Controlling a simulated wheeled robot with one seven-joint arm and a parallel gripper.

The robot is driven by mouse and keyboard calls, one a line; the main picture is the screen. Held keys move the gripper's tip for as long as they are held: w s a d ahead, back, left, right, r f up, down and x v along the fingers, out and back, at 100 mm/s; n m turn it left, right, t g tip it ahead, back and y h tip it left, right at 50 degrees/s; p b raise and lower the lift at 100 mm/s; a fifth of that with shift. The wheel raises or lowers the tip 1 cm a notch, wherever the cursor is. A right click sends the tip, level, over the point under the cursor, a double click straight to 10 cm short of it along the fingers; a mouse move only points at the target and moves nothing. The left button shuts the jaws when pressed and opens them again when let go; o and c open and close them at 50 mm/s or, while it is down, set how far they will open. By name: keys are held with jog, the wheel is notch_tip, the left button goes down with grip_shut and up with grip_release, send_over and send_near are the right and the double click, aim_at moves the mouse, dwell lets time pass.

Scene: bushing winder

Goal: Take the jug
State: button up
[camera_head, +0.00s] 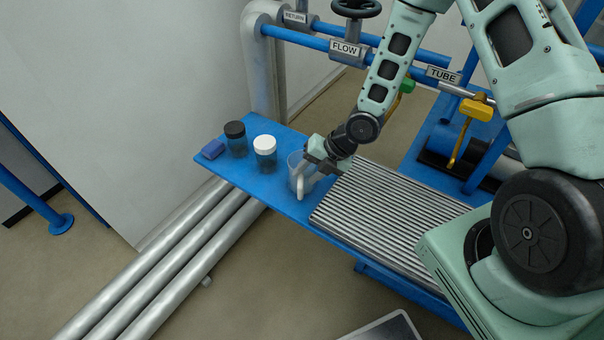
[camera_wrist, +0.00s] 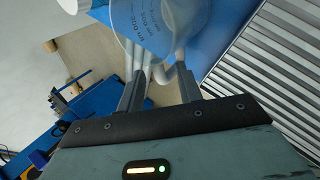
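The jug (camera_head: 294,171) is a translucent, upright vessel with a pale handle, standing on the blue bench beside the ribbed panel. My gripper (camera_head: 308,176) is at its right side, partly in front of it. In the wrist view the jug (camera_wrist: 143,20), with printed markings, shows at the top. Its handle shows near the fingertips of my gripper (camera_wrist: 163,78). The two fingers are spread apart, and the handle appears to lie between them. I cannot tell whether either finger touches it.
The ribbed metal panel (camera_head: 390,215) lies to the right. Blue pipes (camera_head: 300,38) run behind.

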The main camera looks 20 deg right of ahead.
aim_at(303, 177)
jog(key=x, duration=0.3)
jog(key=shift+a, duration=0.2)
grip_shut()
